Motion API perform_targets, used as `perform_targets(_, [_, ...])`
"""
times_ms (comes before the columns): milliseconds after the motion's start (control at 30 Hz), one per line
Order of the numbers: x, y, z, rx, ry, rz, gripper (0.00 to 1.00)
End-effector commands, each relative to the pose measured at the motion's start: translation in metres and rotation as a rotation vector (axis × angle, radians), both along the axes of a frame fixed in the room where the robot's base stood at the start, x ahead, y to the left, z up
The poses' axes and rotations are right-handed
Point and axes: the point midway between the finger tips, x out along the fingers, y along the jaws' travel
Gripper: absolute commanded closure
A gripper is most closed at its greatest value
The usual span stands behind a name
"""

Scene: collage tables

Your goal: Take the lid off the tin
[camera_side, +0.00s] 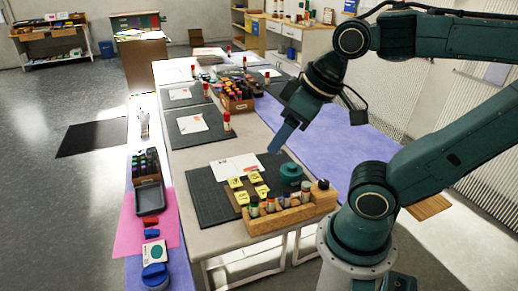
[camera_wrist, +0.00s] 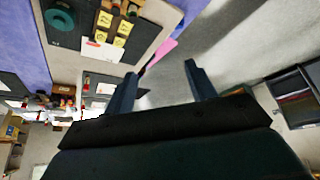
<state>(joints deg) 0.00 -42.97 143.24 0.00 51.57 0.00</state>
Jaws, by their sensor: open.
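A round teal tin (camera_side: 290,174) with a smaller raised round top stands on the dark mat (camera_side: 208,202) at the near end of the table. I cannot make out the seam between lid and body.
A wooden rack (camera_side: 292,215) with several small bottles stands just in front of the tin. Yellow notes (camera_side: 253,178) and white paper (camera_side: 228,167) lie left of it. A blue round container (camera_side: 155,273) sits at the lower left. More mats and a bottle crate (camera_side: 236,103) are farther back.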

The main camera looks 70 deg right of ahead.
Motion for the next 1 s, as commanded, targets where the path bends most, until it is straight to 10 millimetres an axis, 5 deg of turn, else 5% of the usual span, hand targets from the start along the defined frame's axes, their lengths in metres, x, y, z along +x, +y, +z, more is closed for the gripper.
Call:
perform_targets(33, [0.0,0.0,0.0,0.0,0.0,0.0,0.34])
perform_targets(200, [0.0,0.0,0.0,0.0,0.0,0.0,0.03])
perform_targets(667, [0.005,-0.004,0.0,0.006,0.012,-0.033,0.03])
perform_targets(1000, [0.04,-0.039,-0.006,0.052,0.092,-0.266,0.03])
